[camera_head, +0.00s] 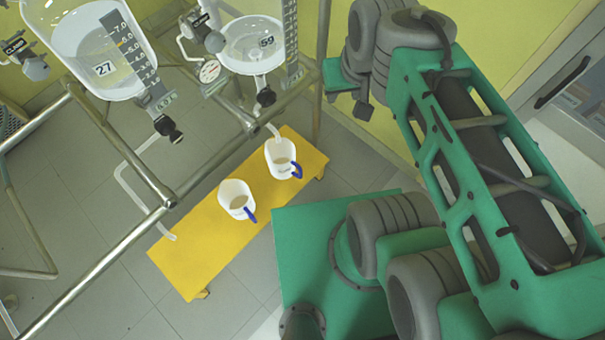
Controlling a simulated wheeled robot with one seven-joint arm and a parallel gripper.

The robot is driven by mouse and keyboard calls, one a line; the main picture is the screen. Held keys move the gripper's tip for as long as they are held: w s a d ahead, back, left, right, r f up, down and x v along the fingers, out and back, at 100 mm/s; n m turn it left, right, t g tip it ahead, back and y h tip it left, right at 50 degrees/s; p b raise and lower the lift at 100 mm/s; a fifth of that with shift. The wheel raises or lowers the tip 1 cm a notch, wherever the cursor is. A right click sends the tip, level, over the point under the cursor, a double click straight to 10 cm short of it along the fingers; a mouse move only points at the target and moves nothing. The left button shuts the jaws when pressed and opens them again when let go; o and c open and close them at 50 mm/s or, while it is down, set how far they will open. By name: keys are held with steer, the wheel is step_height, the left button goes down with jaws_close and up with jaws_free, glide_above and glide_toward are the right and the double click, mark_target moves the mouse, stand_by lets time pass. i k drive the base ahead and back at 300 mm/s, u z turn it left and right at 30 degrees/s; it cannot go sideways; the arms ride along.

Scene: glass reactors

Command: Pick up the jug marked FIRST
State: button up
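Two white jugs with blue handles stand on a low yellow bench. One jug (237,199) is near the middle of the bench, with its handle toward the lower right. The other jug (281,157) is farther up and right, with its handle on its right side. Both appear to hold some greyish contents. Their markings are too small to read, so I cannot tell which is marked FIRST. My arm is folded up at the right, away from both jugs. I cannot make out my gripper's fingers in this view.
The yellow bench (200,258) stands on grey tiles. Two glass reactors, one marked 27 (92,58) and one marked 59 (252,48), hang in a metal pipe frame (110,258) left of and above the bench. Valves and a bent tube come down near the jugs. A cabinet (572,85) stands at the right.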

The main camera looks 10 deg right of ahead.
mark_target(233, 195)
steer(key=z, duration=0.7)
steer(key=k, duration=1.3)
steer(key=u, duration=0.95)
